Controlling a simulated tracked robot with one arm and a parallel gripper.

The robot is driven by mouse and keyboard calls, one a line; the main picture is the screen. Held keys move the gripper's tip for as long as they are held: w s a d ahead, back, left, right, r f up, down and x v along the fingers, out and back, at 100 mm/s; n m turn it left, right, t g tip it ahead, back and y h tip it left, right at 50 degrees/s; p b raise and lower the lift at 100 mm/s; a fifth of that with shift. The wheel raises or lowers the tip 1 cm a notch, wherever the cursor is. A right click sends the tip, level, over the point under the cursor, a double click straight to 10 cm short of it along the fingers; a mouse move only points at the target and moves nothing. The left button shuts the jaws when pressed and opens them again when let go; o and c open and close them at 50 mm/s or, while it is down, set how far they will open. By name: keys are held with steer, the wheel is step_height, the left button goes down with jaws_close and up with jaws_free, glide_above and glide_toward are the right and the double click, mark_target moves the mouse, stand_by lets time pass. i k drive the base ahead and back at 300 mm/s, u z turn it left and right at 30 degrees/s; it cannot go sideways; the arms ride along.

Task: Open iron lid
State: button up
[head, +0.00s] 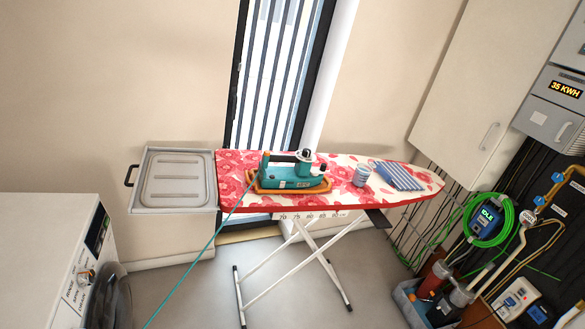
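A teal iron (290,178) rests on an orange-brown stand (262,189) on the ironing board (335,205). A dark handle runs along its top. A round dark and light cap-like part (305,155) sits upright at its right end; I cannot tell whether this is the lid, but it looks seated on the iron. A teal cord (200,258) runs from the iron down to the lower left. My gripper is not in view.
A metal panel with a handle (175,180) adjoins the board's left end. A white machine (45,250) stands left; pipes, cables and cabinets (480,90) fill the right.

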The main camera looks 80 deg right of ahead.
mark_target(313, 170)
steer(key=z, duration=2.25)
steer(key=k, duration=1.15)
steer(key=u, duration=0.8)
steer(key=i, duration=2.5)
steer(key=z, duration=0.85)
steer(key=i, duration=0.9)
steer(key=z, duration=0.75)
